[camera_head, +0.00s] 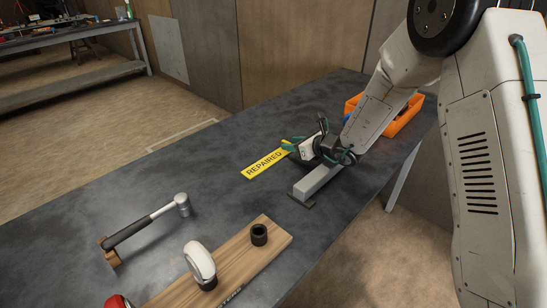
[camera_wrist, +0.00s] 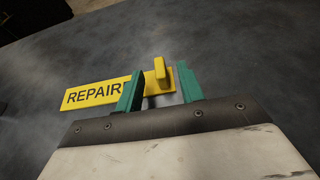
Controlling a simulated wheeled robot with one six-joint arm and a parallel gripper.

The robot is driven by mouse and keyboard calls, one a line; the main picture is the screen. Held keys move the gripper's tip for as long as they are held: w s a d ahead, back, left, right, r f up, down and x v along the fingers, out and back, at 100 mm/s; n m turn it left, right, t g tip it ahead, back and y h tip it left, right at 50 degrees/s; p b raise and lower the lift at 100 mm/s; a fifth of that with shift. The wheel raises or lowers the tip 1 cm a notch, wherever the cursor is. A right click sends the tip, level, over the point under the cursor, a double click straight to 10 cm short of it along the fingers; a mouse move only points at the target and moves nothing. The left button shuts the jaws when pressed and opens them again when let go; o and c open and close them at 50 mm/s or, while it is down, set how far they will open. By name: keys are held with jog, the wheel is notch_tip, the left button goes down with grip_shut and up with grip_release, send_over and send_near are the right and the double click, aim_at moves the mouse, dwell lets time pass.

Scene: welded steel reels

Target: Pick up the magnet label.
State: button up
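The magnet label is a flat yellow strip with black lettering that begins "REPAIR" (camera_wrist: 97,94), lying on the dark table. A small upright yellow tab (camera_wrist: 160,72) stands near its right end in the wrist view. In the head view the label (camera_head: 264,165) reads "REPAIRED", and its right end is at my gripper (camera_head: 291,143). My gripper's green fingers (camera_wrist: 160,88) are apart, with the tab showing between and just beyond them. I cannot see contact with the tab. The left finger covers part of the lettering.
A grey steel bar on a foot plate (camera_head: 317,181) stands close below my gripper. An orange bin (camera_head: 404,118) is at the back right. The table left of the label is clear.

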jog(key=shift+x, duration=2.65)
grip_shut()
